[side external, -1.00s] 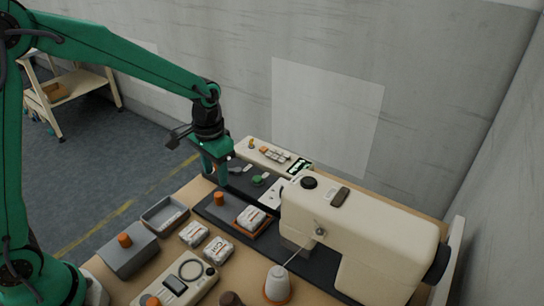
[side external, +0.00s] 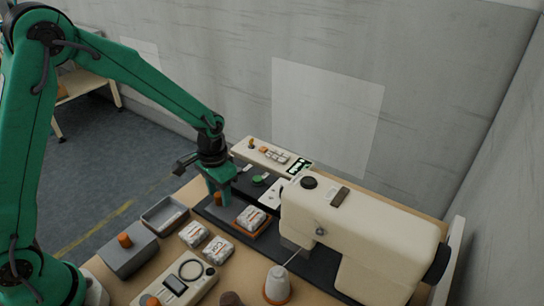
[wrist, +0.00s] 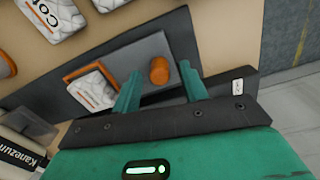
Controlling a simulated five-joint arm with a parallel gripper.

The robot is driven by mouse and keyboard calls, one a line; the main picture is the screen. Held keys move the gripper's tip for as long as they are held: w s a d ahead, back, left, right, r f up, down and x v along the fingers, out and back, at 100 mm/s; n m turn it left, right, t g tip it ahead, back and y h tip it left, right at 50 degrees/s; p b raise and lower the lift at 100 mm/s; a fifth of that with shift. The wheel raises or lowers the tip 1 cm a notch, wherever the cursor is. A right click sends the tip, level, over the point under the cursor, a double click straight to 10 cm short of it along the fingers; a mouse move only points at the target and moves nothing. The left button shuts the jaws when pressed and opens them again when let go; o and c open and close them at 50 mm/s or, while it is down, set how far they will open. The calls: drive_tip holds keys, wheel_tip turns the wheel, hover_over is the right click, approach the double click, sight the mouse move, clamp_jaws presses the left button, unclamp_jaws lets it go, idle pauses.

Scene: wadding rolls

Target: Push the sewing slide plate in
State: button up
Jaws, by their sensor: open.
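The slide plate (wrist: 150,48) is a flat grey plate with an upright orange knob (wrist: 159,71). In the side external view the knob (side external: 218,198) stands at the left end of the dark machine bed, partly hidden by my fingers. My gripper (side external: 219,189) is low over that end, fingers pointing down. In the wrist view my gripper (wrist: 160,80) is open, with the knob showing between its two green fingers. I cannot tell whether either finger touches it. A white wadding pack (side external: 251,218) sits in an orange-rimmed tray beside the knob, towards the sewing machine (side external: 360,225).
A cream control panel (side external: 265,153) lies behind the bed. In front are a grey open bin (side external: 165,215), a grey box with an orange knob (side external: 128,258), loose wadding packs (side external: 218,249) and a thread cone (side external: 277,285). The machine head blocks the right.

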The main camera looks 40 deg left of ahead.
sight(249, 213)
drive_tip(key=shift+f, duration=0.35)
drive_tip(key=shift+c, duration=0.4)
clamp_jaws()
drive_tip(key=d, duration=0.9)
drive_tip(key=shift+d, duration=0.35)
drive_tip(key=shift+o, duration=0.4)
unclamp_jaws()
drive_tip(key=shift+r, duration=3.95)
